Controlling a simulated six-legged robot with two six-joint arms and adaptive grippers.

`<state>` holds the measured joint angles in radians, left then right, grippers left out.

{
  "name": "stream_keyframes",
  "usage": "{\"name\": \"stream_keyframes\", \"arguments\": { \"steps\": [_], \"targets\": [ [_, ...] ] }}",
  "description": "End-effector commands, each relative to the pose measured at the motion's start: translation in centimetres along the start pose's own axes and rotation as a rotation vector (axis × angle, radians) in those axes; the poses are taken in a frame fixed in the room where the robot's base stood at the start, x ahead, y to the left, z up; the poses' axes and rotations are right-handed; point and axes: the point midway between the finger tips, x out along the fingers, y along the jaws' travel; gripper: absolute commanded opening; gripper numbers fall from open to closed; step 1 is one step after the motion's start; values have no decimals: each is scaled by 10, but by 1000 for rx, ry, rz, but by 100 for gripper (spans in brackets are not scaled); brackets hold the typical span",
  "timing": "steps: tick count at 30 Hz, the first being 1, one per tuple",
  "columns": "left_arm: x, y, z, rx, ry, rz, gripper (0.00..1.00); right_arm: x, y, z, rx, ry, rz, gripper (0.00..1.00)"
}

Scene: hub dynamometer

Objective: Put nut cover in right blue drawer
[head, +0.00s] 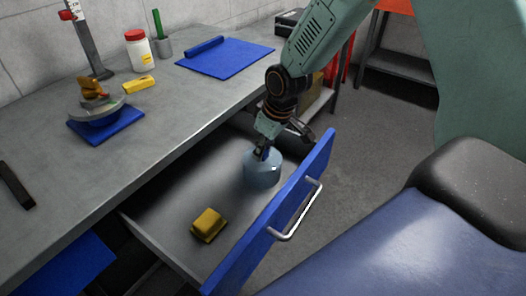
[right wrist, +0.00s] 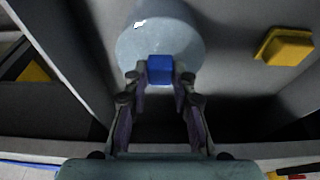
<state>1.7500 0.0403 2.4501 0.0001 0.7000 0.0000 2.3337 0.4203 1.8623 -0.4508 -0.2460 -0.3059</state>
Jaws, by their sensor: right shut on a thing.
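The nut cover, a pale blue-grey round cap (head: 262,170) with a small blue knob, is inside the open right blue drawer (head: 290,205), near its far end. In the right wrist view the cover (right wrist: 160,40) fills the top middle, with its blue knob between the fingertips. My right gripper (head: 262,150) points down into the drawer and is shut on the knob (right wrist: 160,68). I cannot tell whether the cover touches the drawer floor. My left gripper is not in view.
A yellow block (head: 208,224) lies in the drawer's near part; it also shows in the right wrist view (right wrist: 285,46). The grey workbench (head: 165,125) carries a blue mat (head: 225,57), a white jar (head: 139,51) and a round metal part (head: 98,110). Bare drawer floor lies between cover and block.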

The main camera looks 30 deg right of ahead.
Motion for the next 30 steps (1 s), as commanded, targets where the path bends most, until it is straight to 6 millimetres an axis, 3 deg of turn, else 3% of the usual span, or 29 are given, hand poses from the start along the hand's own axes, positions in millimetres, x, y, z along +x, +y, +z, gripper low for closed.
{"name": "stream_keyframes", "arguments": {
  "steps": [13, 14, 21, 30],
  "targets": [
    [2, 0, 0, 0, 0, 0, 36, 7, 0, 2, -1, 1, 1, 0],
    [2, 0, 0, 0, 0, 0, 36, 7, 0, 2, -1, 1, 0, 26],
    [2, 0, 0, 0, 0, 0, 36, 7, 0, 2, -1, 1, 0, 47],
    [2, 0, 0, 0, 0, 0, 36, 6, 0, 1, 0, 2, 0, 48]
  ]
}}
